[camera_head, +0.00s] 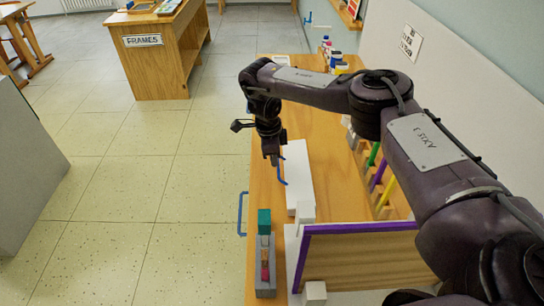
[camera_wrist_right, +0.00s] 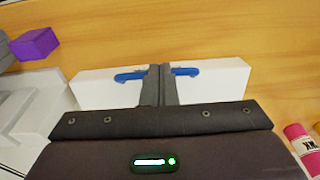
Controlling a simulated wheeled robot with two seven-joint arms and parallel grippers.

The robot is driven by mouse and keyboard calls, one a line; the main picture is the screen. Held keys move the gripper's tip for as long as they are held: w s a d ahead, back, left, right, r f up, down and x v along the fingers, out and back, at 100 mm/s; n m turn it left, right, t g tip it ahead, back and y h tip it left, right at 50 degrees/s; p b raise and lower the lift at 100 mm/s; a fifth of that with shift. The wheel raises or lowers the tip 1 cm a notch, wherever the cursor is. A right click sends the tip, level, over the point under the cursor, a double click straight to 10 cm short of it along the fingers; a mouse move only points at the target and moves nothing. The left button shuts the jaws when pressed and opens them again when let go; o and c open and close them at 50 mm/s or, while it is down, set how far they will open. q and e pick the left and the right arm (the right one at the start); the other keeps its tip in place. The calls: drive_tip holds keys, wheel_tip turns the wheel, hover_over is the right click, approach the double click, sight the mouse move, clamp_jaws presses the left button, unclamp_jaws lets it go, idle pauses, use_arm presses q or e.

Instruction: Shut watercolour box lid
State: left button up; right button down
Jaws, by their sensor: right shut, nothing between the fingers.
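A long white box (camera_head: 298,172) with a blue handle (camera_head: 283,170) lies on the wooden table; it looks like the watercolour box. In the right wrist view the white box (camera_wrist_right: 212,85) and the blue handle (camera_wrist_right: 130,76) show behind my fingers. My right gripper (camera_head: 274,160) is shut and empty, pointing down at the box's left side by the handle. In the wrist view the shut fingers (camera_wrist_right: 162,72) cover the middle of the handle. I cannot tell whether they touch it, or whether the lid stands slightly open. My left gripper is out of view.
A purple-edged wooden panel (camera_head: 365,255) stands near the front of the table. A grey tray (camera_head: 265,290) with coloured blocks sits at the front left. Bottles (camera_head: 327,48) stand at the back.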

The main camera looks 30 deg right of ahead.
drive_tip(key=shift+s+d+f, duration=0.3)
drive_tip(key=shift+s+f, duration=0.25)
drive_tip(key=shift+r, duration=0.1)
wheel_tip(320, 180, up, 8)
drive_tip(key=w+a+p, duration=0.1)
drive_tip(key=shift+w+r, duration=0.15)
drive_tip(key=shift+r, duration=0.1)
